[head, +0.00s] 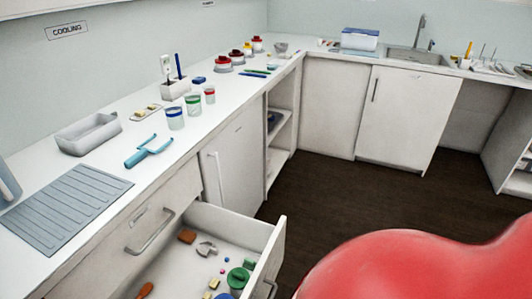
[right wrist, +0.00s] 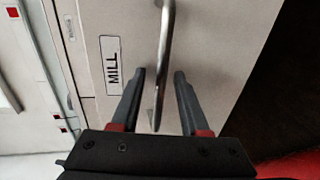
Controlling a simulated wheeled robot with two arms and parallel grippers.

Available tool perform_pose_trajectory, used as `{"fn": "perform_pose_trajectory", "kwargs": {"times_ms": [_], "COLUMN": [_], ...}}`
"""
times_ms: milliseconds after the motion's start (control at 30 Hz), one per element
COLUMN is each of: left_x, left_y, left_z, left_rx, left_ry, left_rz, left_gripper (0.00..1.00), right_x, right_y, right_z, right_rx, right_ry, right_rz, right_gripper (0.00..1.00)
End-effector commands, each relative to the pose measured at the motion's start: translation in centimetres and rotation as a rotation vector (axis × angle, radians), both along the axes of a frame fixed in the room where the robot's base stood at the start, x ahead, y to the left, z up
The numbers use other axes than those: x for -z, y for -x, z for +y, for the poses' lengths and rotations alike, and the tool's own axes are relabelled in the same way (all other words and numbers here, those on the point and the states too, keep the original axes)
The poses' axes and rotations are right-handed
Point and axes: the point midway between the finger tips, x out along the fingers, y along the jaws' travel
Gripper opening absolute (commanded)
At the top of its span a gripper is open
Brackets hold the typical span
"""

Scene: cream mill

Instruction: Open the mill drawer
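In the right wrist view a pale drawer front carries a label reading MILL (right wrist: 112,66) and a curved metal handle (right wrist: 163,65). My right gripper (right wrist: 168,82) is open, with one dark finger on each side of the handle's near end. Gaps show between the bar and both fingers. In the head view a drawer (head: 215,236) at the bottom stands pulled out, with several small items inside. A shut drawer front beside it has a bar handle (head: 153,232) and a label too small to read. I cannot tell which of these is the mill drawer. Neither gripper shows in the head view.
The white counter (head: 120,170) holds a grey ridged mat (head: 66,206), a grey tray (head: 88,133), a blue tool (head: 149,150) and several small tubs. Dark floor (head: 335,195) lies clear between the counter and the far cabinets (head: 400,115).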

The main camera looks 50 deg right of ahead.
Motion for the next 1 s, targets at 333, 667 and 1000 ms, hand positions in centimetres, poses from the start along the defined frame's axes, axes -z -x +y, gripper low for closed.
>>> {"fn": "perform_pose_trajectory", "kwargs": {"times_ms": [333, 667, 1000], "left_x": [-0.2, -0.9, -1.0], "left_y": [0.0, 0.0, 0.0], "left_z": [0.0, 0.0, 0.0], "left_rx": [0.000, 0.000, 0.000], "left_ry": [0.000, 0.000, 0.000], "left_rz": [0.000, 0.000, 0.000], "left_gripper": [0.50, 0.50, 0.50], "right_x": [-0.2, -1.8, -3.2], "right_y": [1.2, 8.8, 15.0], "right_z": [-0.5, -3.3, -5.6], "right_rx": [0.000, 0.008, 0.004], "right_ry": [0.000, 0.001, 0.002], "right_rz": [0.005, 0.006, 0.003], "right_gripper": [0.45, 0.45, 0.45]}}
